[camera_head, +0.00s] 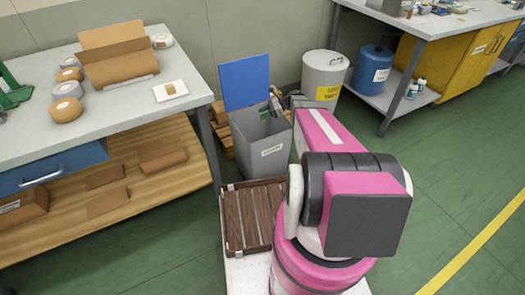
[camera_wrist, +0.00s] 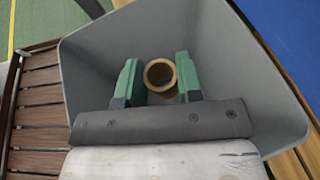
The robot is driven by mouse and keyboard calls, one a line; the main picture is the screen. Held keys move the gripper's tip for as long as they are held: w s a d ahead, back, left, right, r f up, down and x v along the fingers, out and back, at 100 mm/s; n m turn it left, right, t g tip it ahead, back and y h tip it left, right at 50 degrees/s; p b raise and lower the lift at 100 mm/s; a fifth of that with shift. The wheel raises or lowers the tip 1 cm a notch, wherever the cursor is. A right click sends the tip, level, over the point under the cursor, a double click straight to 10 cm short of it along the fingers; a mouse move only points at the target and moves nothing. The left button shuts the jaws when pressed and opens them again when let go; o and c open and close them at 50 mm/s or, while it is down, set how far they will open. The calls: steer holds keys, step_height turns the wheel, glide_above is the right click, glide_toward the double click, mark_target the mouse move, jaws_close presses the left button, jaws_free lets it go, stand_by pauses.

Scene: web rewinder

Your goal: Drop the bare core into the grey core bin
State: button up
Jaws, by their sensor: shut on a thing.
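The bare core (camera_wrist: 160,88) shows as a brown tube seen end-on in the wrist view. The green fingers of my gripper (camera_wrist: 159,80) are shut on it from both sides. The grey core bin (camera_head: 262,150) stands on the floor right of the workbench, with its blue lid (camera_head: 245,82) raised. In the wrist view the walls of the bin (camera_wrist: 95,65) surround the fingers and the core, so my gripper is over the open bin. In the head view my gripper (camera_head: 274,106) is at the bin's mouth, small and partly hidden by my arm; the core is not clear there.
A workbench (camera_head: 185,90) with rolls and a cardboard box (camera_head: 118,60) is at left. A slatted wooden crate (camera_head: 232,250) lies in front of the bin. A white lidded drum (camera_head: 322,75) stands behind at right. Green floor at right is clear.

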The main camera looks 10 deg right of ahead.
steer(key=shift+f, duration=0.1)
steer(key=o, duration=1)
steer(key=v, duration=1)
steer(key=shift+d+r, duration=0.25)
steer(key=shift+d, duration=0.1)
